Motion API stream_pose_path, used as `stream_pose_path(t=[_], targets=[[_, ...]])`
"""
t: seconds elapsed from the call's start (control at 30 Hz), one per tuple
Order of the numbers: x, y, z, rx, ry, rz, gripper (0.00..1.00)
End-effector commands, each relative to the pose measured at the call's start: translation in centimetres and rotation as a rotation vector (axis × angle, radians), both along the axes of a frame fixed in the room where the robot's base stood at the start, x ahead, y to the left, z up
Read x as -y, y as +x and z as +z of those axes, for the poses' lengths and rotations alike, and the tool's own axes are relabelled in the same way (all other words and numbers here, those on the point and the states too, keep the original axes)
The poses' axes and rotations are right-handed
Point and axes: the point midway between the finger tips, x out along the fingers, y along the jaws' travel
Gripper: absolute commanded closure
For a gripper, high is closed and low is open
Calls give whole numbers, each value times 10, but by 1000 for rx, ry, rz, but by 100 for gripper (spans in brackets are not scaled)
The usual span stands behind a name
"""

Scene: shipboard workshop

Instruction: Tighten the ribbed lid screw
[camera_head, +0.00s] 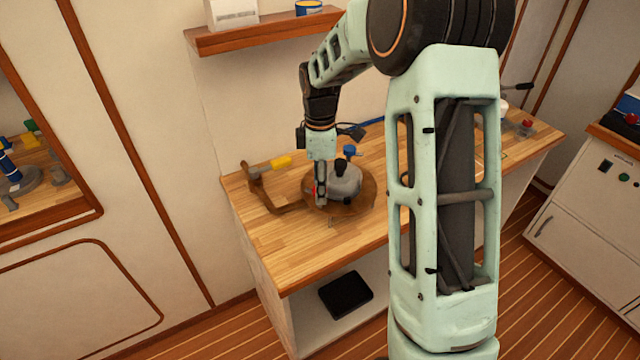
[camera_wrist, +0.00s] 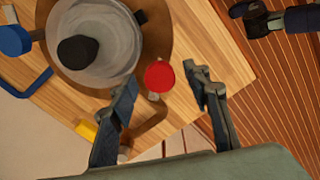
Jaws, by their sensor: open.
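A grey domed housing (camera_head: 345,181) with a black knob (camera_head: 341,165) on top sits on a round brown base (camera_head: 365,200) on the workbench. In the wrist view the housing (camera_wrist: 97,45) and black knob (camera_wrist: 78,50) are at upper left. A red round knob (camera_wrist: 159,76) stands at its side, and a blue knob (camera_wrist: 14,40) at another side. I cannot tell which part is the ribbed lid screw; no ribbing is clear. My gripper (camera_wrist: 162,90) is open, pointing down, with the red knob seen between its fingertips. In the head view my gripper (camera_head: 320,196) is left of the housing.
A brown curved piece (camera_head: 262,193) and a yellow-handled tool (camera_head: 278,162) lie left on the wooden workbench (camera_head: 300,245). A shelf (camera_head: 255,33) hangs on the wall above. A black box (camera_head: 346,293) sits below. The front of the bench is clear.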

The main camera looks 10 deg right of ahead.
Motion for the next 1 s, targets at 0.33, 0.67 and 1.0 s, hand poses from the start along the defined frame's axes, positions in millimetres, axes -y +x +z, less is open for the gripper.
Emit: stream_pose_path(t=[0.33,0.67,1.0], targets=[[0,0,0,1,0,0,70],[0,0,0,1,0,-1,98],[0,0,0,1,0,-94,98]])
